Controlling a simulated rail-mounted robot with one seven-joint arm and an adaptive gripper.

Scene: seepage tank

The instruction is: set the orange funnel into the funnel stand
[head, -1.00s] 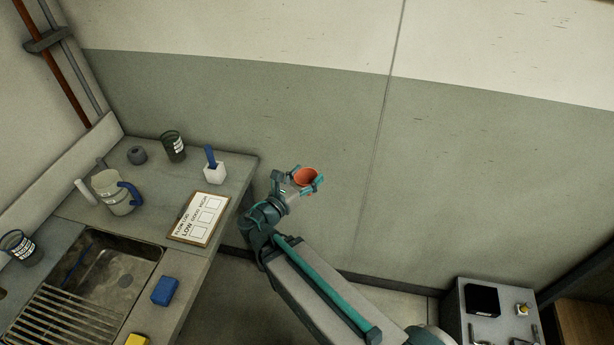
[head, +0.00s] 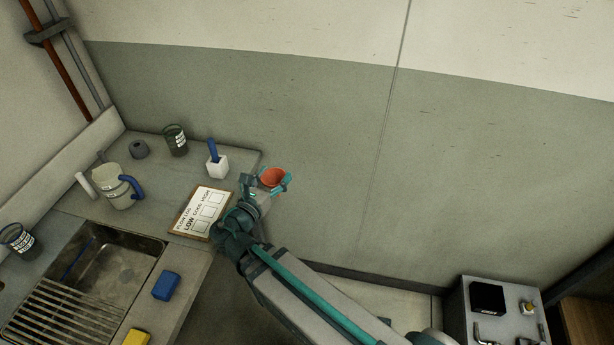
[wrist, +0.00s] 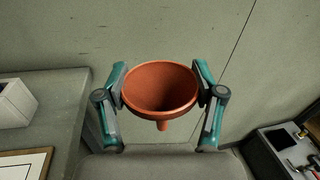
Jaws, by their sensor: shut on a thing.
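The orange funnel (head: 273,177) is held upright between the fingers of my gripper (head: 268,185), past the right edge of the counter. In the wrist view the funnel (wrist: 160,90) has its wide mouth up and its short spout pointing down, with a teal and grey finger on each side of its rim. Nothing touches the spout. I cannot identify the funnel stand for certain. A short dark grey ring-like piece (head: 139,149) stands at the back left of the counter; I cannot tell whether it is the stand.
On the counter are a jug with a blue handle (head: 118,187), dark cups (head: 175,140), a white holder (head: 217,166) with a blue-handled tool, and a clipboard (head: 202,212). A sink (head: 120,262), a blue block (head: 166,285) and a yellow block (head: 136,339) are nearer. The wall is behind.

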